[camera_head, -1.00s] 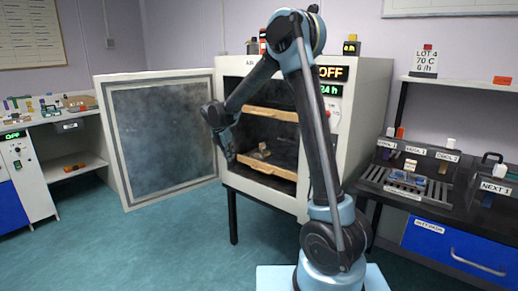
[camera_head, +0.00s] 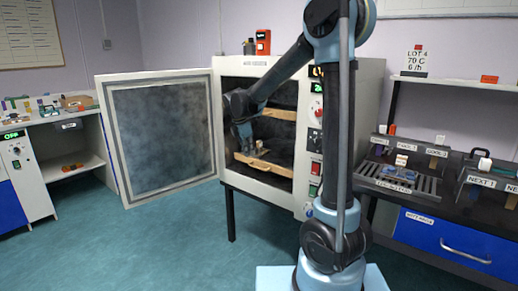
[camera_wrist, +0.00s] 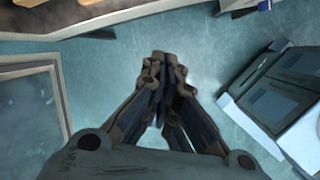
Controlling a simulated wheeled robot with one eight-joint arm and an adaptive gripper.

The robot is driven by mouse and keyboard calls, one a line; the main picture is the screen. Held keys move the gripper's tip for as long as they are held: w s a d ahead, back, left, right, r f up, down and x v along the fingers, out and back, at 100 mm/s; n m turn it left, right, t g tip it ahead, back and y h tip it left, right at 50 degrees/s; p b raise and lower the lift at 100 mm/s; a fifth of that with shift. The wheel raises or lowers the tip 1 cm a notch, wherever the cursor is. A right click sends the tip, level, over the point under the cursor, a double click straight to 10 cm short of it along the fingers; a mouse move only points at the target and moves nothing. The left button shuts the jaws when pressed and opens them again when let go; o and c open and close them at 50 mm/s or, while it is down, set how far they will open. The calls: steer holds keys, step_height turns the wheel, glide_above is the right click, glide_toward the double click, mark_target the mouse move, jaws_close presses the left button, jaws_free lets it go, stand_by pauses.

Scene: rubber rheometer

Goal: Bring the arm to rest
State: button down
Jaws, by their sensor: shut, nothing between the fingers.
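My arm rises from my base and bends over at the top, its forearm coming down to the left in front of the open oven (camera_head: 262,200) in the head view. My gripper (camera_head: 246,146) hangs with its fingers down and appears in front of the oven's opening. In the wrist view my gripper (camera_wrist: 167,65) has its fingers together and empty, with teal floor (camera_wrist: 215,50) below them.
The oven door (camera_head: 160,135) stands wide open to the left. Wooden-edged shelves sit inside, the lower one (camera_head: 268,169) bearing small pieces. A bench with a rack (camera_head: 400,180) stands right, another bench (camera_head: 70,165) far left. Floor in front is clear.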

steer(key=s+d+r+m+y, duration=0.1)
steer(key=s+d+r+m, duration=0.1)
steer(key=s+d+m, duration=1.2)
steer(key=s+d+f+m, duration=0.4)
steer(key=s+f, duration=0.1)
steer(key=s, duration=0.5)
steer(key=s+d+f+m+y, duration=0.1)
steer(key=s+d+f+m, duration=0.4)
steer(key=s, duration=0.5)
steer(key=shift+s+d+g, duration=0.15)
steer(key=shift+d+g, duration=0.1)
steer(key=shift+g, duration=0.05)
